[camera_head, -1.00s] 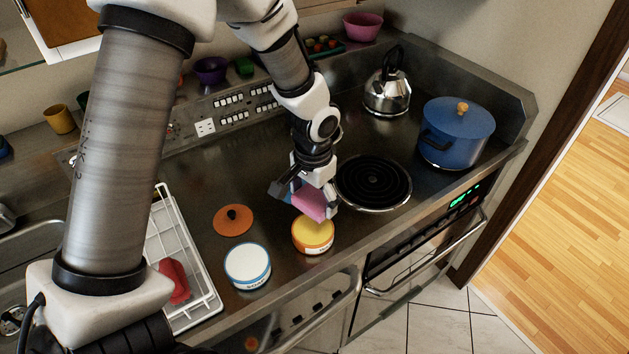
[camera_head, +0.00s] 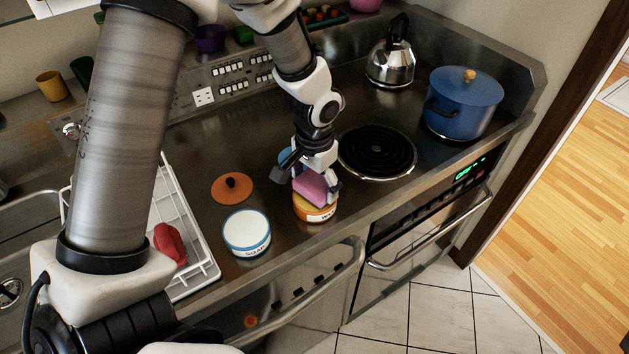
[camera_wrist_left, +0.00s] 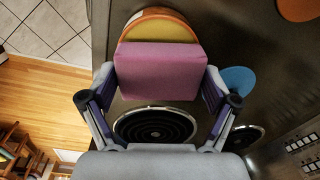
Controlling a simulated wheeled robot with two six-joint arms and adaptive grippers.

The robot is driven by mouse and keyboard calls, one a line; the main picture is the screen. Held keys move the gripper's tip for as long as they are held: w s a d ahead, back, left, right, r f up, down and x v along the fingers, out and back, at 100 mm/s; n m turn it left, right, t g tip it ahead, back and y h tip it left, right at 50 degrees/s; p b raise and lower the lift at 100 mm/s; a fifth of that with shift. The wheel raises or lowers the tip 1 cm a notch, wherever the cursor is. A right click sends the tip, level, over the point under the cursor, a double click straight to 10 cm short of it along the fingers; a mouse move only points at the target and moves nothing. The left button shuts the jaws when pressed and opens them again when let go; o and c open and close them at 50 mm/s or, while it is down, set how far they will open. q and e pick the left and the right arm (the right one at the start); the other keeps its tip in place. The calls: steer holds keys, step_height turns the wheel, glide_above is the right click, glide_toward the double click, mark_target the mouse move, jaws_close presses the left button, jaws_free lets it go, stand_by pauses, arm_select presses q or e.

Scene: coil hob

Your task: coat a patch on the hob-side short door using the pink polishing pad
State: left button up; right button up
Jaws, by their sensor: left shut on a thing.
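My left gripper (camera_head: 318,180) is shut on the pink polishing pad (camera_head: 311,188), which also shows between its fingers in the left wrist view (camera_wrist_left: 160,72). The pad is right over an orange tub (camera_head: 316,215) and hides most of its opening. In the left wrist view the tub (camera_wrist_left: 135,20) shows yellow contents beyond the pad. I cannot tell whether the pad touches them. A metal door front (camera_head: 325,290) with a bar handle is below the counter, left of the oven; I cannot tell if it is the hob-side short door. My right gripper is not in view.
A white soap tub (camera_head: 246,233) and an orange lid (camera_head: 232,188) are left of the orange tub. A blue lid (camera_wrist_left: 238,80) lies beside the gripper. The black coil (camera_head: 377,151), kettle (camera_head: 390,62) and blue pot (camera_head: 462,103) are right. A white rack (camera_head: 188,225) is left.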

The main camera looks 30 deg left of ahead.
mark_target(314, 183)
arm_select(q)
steer(key=shift+s, duration=0.1)
steer(key=shift+f+b, duration=0.4)
steer(key=shift+f, duration=0.05)
stand_by(0.4)
stand_by(1.0)
step_height(314, 183, up, 7)
steer(key=p, duration=0.7)
stand_by(0.6)
